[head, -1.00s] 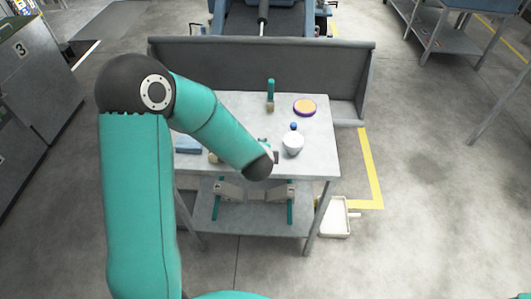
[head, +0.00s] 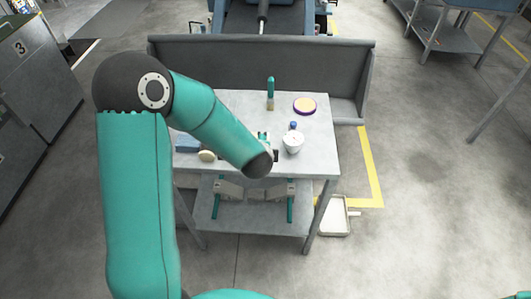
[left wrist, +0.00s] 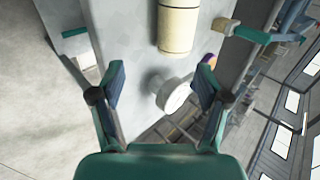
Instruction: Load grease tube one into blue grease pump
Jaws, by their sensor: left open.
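My left gripper is open and empty in the left wrist view (left wrist: 160,78). A cream cylinder (left wrist: 178,25) shows beyond the fingers, cut off by the top edge. A pale round object (left wrist: 170,95) is seen between the fingers, which are apart from it. In the head view a cream round object (head: 207,156) lies left of the forearm, next to a flat blue object (head: 187,142). A small blue object (head: 293,125) is behind a white cup (head: 292,144). I cannot tell which is the tube or pump. My right gripper is not seen.
The grey table (head: 318,165) also bears a green-handled brush (head: 270,92) and a purple-rimmed disc (head: 304,106). A low grey wall (head: 260,62) stands behind. A pale tray (head: 334,222) is on the floor at right. The table's far left is clear.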

